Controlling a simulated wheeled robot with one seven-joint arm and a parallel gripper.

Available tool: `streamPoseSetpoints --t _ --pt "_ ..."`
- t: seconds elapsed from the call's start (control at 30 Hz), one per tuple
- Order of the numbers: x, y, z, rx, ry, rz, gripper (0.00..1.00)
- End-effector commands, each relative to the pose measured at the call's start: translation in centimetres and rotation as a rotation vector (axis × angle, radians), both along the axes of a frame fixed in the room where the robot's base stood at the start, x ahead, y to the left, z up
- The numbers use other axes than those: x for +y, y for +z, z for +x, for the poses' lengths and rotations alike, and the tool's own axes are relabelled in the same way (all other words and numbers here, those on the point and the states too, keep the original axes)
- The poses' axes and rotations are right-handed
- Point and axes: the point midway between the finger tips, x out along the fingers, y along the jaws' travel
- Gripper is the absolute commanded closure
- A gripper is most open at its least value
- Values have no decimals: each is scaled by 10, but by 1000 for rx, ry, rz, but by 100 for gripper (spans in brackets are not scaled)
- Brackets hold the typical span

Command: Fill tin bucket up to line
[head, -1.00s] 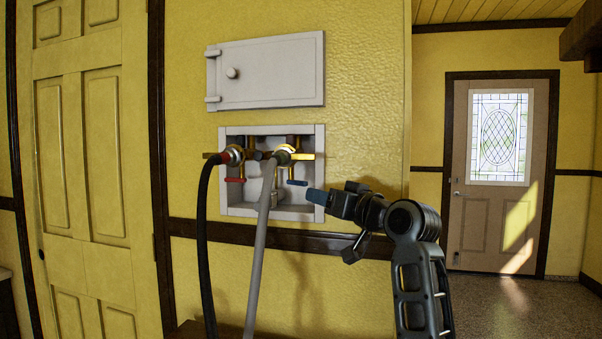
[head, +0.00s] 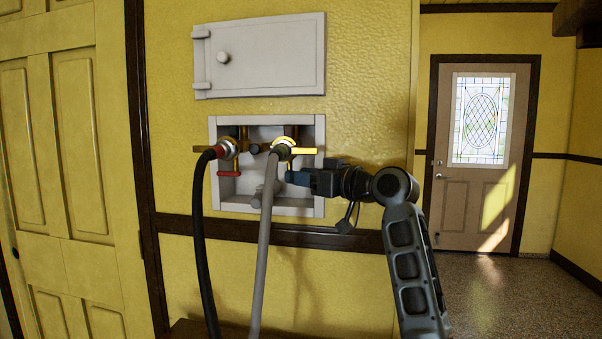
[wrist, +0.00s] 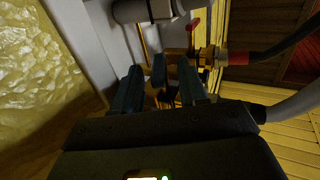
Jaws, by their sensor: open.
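My gripper (head: 296,177) is open at the right side of a recessed white wall box (head: 315,207). In the wrist view, a small dark-blue valve handle (wrist: 159,68) sits between my two spread blue fingers, with gaps showing on both sides. In the head view my fingers cover that handle. Above it is the right brass tap, with a grey hose (head: 264,240) hanging from it. The left brass tap has a red handle (head: 229,173) and a black hose (head: 197,230). No tin bucket or fill line shows in either view.
A white hatch door (head: 262,58) is raised above the box. A dark trim rail (head: 300,238) runs below it. A brown wooden edge (head: 195,330) shows at the bottom, and both hoses hang down in front of the wall. Open floor (head: 490,285) lies to the right.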

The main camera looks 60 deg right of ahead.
Motion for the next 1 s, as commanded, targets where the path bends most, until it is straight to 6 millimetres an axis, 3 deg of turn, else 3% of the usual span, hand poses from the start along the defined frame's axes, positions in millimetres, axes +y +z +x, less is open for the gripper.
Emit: streamPoseSetpoints --t 0.37,0.8,1.0 --pt "-1 0 8 0 -1 0 57" --pt "-1 0 7 0 -1 1 99" --pt "-2 -1 7 0 5 1 100"
